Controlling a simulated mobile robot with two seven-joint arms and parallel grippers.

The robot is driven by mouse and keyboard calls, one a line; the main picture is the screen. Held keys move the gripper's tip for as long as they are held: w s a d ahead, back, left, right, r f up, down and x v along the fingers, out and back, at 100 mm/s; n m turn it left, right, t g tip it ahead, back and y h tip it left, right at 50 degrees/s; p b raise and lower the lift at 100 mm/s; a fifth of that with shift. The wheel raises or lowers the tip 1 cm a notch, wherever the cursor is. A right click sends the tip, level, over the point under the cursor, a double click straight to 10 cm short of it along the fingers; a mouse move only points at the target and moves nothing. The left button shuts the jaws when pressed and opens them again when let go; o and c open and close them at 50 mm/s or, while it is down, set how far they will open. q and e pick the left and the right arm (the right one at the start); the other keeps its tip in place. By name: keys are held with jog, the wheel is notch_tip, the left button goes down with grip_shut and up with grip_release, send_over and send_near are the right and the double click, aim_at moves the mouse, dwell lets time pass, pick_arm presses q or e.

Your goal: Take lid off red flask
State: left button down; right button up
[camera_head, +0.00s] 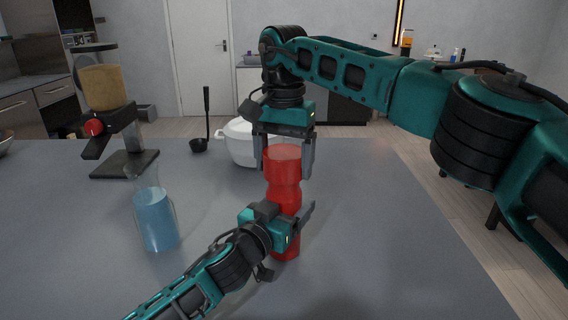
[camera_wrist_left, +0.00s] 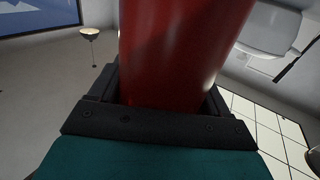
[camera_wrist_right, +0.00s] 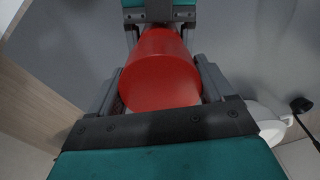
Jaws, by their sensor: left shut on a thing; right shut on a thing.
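The red flask (camera_head: 285,200) stands upright near the front middle of the table, in the head view. Its red lid (camera_head: 283,160) sits in line on top, with no gap that I can see. My left gripper (camera_head: 288,238) is shut around the flask's lower body from the front left. The left wrist view shows the red body (camera_wrist_left: 178,50) between its jaws. My right gripper (camera_head: 285,168) comes down from above and is shut on the lid. The right wrist view shows the lid (camera_wrist_right: 160,70) between its fingers, with my left gripper beyond it.
A glass jug of blue liquid (camera_head: 156,220) stands left of the flask. A white pot (camera_head: 236,143) stands close behind it. A black ladle (camera_head: 200,144) and a coffee grinder-like machine (camera_head: 105,100) are at the back left. The table's right side is clear.

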aim_at(284, 152)
jog(key=shift+r, duration=0.1)
jog(key=shift+r, duration=2)
pick_arm(q)
grip_release()
